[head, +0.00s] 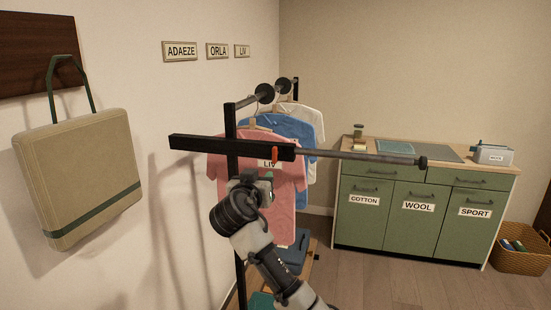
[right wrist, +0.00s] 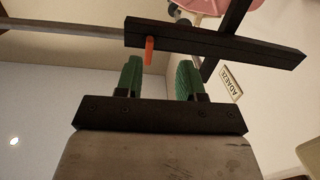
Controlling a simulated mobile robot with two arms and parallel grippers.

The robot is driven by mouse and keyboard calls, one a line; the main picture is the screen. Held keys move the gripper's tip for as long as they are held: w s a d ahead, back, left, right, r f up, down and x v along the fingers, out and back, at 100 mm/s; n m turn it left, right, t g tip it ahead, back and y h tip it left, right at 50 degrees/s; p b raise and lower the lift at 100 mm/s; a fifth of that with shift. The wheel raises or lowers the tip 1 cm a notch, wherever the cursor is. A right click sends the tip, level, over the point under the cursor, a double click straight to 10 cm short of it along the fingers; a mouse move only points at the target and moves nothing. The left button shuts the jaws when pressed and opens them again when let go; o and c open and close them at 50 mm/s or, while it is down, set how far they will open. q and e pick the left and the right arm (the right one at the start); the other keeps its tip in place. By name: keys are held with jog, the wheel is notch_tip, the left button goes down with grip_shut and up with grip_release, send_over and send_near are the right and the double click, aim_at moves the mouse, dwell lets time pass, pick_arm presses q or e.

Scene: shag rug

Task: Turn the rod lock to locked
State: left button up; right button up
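The rod lock is a small orange lever (head: 275,156) on the black bar (head: 205,145) of the clothes rack, near where the grey rod (head: 350,155) comes out. It stands roughly upright across the bar in the head view. The lever also shows in the right wrist view (right wrist: 149,50), beyond my fingertips and nearer the left finger. My right gripper (right wrist: 158,75) is open and empty, its green fingers spread and pointing toward the bar. In the head view my right gripper (head: 262,183) is just below the bar and lever. My left gripper is not in view.
Pink, blue and white shirts (head: 290,125) hang on the rack behind the bar. A beige bag (head: 78,180) hangs on the left wall. A green cabinet (head: 390,225) and a wicker basket (head: 520,262) stand at the right. The floor before the cabinet is clear.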

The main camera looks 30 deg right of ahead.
aim_at(273, 155)
jog(key=shift+m+h, duration=0.5)
jog(key=shift+m, duration=0.2)
jog(key=w+d+r+p, duration=0.1)
jog(key=d, duration=0.1)
jog(key=w+d+r+p, duration=0.1)
jog(key=w+d, duration=0.1)
jog(key=d, duration=0.1)
jog(key=w+d+r+p, duration=0.1)
jog(key=w+d, duration=0.1)
jog(key=shift+w+d+r+p, duration=0.1)
jog(key=shift+d+r+p, duration=0.1)
jog(key=shift+d+p, duration=0.1)
jog(key=shift+w+d, duration=0.35)
jog(key=shift+f, duration=0.1)
grip_shut()
